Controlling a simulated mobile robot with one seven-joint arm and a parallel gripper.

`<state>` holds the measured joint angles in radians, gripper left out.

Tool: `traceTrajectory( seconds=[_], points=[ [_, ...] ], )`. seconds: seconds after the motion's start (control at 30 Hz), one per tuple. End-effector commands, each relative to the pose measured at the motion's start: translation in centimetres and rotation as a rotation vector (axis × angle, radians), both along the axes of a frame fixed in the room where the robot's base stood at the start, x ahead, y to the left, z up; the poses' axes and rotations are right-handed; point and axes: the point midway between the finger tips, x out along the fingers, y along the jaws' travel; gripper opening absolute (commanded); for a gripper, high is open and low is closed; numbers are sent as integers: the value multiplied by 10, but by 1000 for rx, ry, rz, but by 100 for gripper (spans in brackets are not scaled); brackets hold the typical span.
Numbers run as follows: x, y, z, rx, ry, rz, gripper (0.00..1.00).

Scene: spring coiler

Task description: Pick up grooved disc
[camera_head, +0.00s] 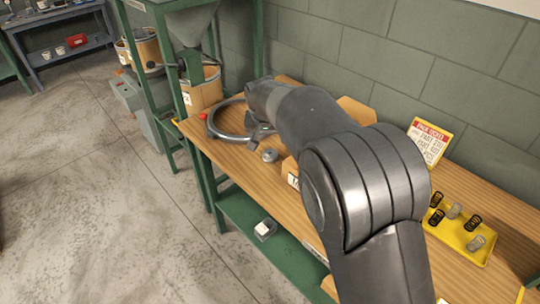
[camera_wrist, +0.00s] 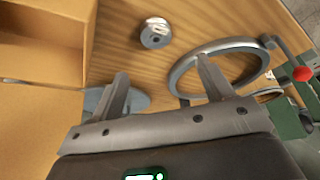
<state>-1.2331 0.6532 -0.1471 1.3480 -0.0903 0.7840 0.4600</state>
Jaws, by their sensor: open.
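A small round grey metal piece (camera_wrist: 155,36) with a hole in its middle lies on the wooden bench top, beyond my gripper's fingertips. It also shows in the head view (camera_head: 270,155). A flatter grey disc (camera_wrist: 136,101) lies partly hidden behind the left finger. I cannot tell from the surfaces which of the two is the grooved disc. My gripper (camera_wrist: 163,67) is open and empty, above the bench.
A large grey ring (camera_wrist: 178,82) stands close to the right finger, with a red knob (camera_wrist: 302,73) beyond it. An orange bin (camera_wrist: 55,40) is at left. A yellow tray (camera_head: 484,257) of springs and a sign (camera_head: 430,142) are at the bench's right.

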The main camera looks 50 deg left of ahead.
Motion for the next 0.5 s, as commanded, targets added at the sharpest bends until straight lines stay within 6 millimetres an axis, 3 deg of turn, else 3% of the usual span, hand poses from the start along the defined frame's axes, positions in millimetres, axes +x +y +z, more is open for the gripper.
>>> traceTrajectory(
  seconds=[0.23,0.5],
  points=[
    [12,8,-37,-3,2,-3,73],
    [18,11,-59,-3,2,-3,73]
  ],
)
